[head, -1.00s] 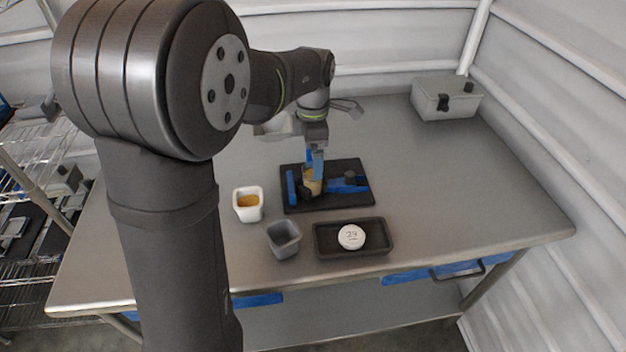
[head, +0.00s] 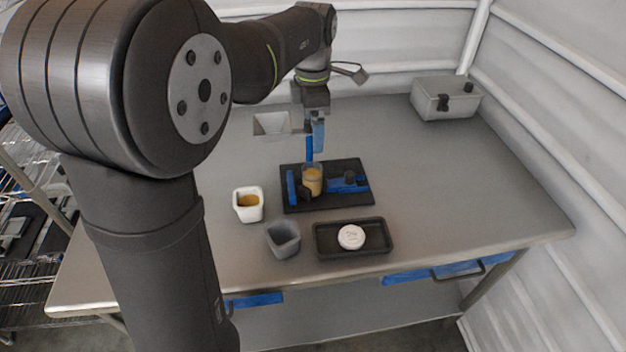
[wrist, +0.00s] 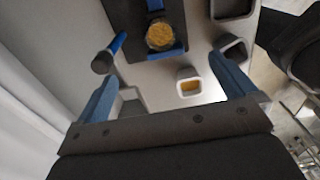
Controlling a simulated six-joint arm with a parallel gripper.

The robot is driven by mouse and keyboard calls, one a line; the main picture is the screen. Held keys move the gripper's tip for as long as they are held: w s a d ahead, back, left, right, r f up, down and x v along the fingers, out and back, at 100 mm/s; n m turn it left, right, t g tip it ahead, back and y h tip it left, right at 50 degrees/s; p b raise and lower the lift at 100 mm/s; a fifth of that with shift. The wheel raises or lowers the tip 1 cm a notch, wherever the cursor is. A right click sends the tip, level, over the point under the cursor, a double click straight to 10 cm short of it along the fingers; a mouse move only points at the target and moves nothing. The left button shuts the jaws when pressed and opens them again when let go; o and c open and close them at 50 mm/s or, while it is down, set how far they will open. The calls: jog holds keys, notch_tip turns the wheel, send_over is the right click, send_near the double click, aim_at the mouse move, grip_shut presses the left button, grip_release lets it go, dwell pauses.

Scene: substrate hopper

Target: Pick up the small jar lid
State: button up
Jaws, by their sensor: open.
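The small jar lid (head: 351,237) is a white disc with faint dark marking. It lies flat in a shallow black tray (head: 320,251) at the front of the table. My gripper (head: 314,150) has blue fingers and hangs above the back of the black fixture, behind and left of the lid, apart from it. In the wrist view my gripper (wrist: 168,82) is open, with nothing between its fingers. A clear jar with tan substrate (head: 312,182) stands in the blue clamp of the black fixture (head: 332,203). The lid is not visible in the wrist view.
A white cup with tan contents (head: 248,213) and an empty grey cup (head: 283,240) stand left of the tray. A grey hopper (head: 271,124) is behind the fixture. A grey lidded box (head: 445,103) sits back right. The table's right side is clear.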

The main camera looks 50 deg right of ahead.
jog(key=shift+r, duration=1.05)
jog(key=c, duration=0.8)
jog(key=shift+o, duration=0.2)
jog(key=m, duration=2.7)
send_over(352, 235)
notch_tip(352, 235, down, 4)
jog(key=r, duration=0.1)
jog(key=shift+m, duration=0.3)
notch_tip(352, 235, down, 18)
jog(key=shift+r, duration=0.1)
